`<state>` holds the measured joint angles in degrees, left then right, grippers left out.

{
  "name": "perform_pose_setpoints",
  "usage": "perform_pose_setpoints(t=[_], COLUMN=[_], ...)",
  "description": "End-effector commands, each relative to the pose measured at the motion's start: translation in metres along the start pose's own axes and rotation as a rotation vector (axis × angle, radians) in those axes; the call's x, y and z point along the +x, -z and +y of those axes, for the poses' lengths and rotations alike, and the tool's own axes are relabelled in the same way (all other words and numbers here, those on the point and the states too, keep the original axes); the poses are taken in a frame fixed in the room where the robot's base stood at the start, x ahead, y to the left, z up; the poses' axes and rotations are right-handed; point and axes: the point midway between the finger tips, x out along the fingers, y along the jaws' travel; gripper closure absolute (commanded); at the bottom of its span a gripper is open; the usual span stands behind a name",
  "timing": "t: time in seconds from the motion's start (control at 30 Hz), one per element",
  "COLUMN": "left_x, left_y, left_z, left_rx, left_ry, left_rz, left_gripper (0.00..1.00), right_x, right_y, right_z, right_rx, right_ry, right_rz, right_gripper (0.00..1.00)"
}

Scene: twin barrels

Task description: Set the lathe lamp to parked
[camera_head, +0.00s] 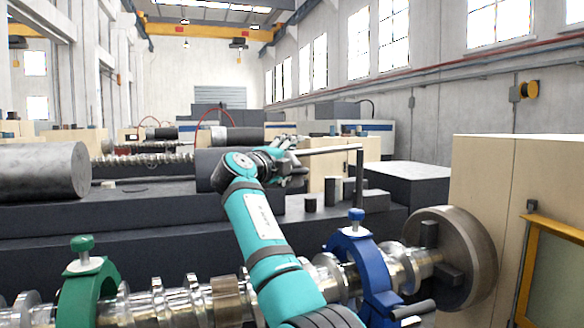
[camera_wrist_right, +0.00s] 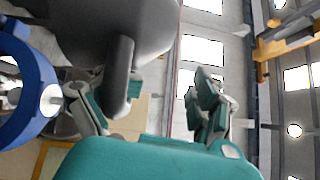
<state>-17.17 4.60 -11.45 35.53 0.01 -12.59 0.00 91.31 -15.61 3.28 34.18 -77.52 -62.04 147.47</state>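The lathe lamp appears in the head view as a thin dark post (camera_head: 360,178) with a flat grey arm (camera_head: 330,150) running left from its top. The arm's left end reaches my right gripper (camera_head: 290,158), which hides what is there; I cannot make out a lamp head in this view. In the right wrist view, my right gripper's fingers (camera_wrist_right: 150,105) are spread wide. A grey bar (camera_wrist_right: 118,78) under a large dark grey rounded body (camera_wrist_right: 115,25) lies near the left finger; whether they touch is unclear. My left gripper is out of view.
A shiny crankshaft (camera_head: 190,302) lies across the front, with a green clamp (camera_head: 90,292) and a blue clamp (camera_head: 362,265). A round chuck (camera_head: 465,258) sits at right beside the beige headstock (camera_head: 510,185). A grey cylinder (camera_head: 45,170) lies at left.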

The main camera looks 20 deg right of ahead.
Motion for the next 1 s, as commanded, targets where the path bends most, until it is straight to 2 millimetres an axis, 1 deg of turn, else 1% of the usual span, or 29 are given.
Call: perform_pose_setpoints(t=[0.03,0.13,0.37,0.4,0.57,0.9,1.0], left_x=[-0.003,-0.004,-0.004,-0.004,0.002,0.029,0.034], left_y=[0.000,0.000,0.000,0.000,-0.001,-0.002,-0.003], left_z=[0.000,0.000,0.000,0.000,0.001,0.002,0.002], left_rx=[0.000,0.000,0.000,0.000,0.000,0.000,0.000], left_ry=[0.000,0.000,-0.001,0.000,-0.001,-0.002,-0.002], left_rz=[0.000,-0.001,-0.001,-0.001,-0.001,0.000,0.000], left_gripper=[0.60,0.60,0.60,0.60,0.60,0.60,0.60], right_x=[-0.010,-0.010,-0.010,0.000,-0.004,-0.030,-0.037], right_y=[0.002,0.001,0.000,-0.005,-0.005,-0.005,-0.005], right_z=[-0.062,-0.067,-0.068,-0.008,-0.005,-0.001,-0.001], right_rx=[0.048,0.048,0.048,-0.006,-0.005,-0.006,-0.007], right_ry=[0.083,0.082,0.081,0.003,0.004,0.002,0.003], right_rz=[-0.018,-0.019,-0.021,-0.006,-0.007,-0.010,-0.010], right_gripper=[0.60,0.62,0.62,0.62,0.62,0.62,0.62])
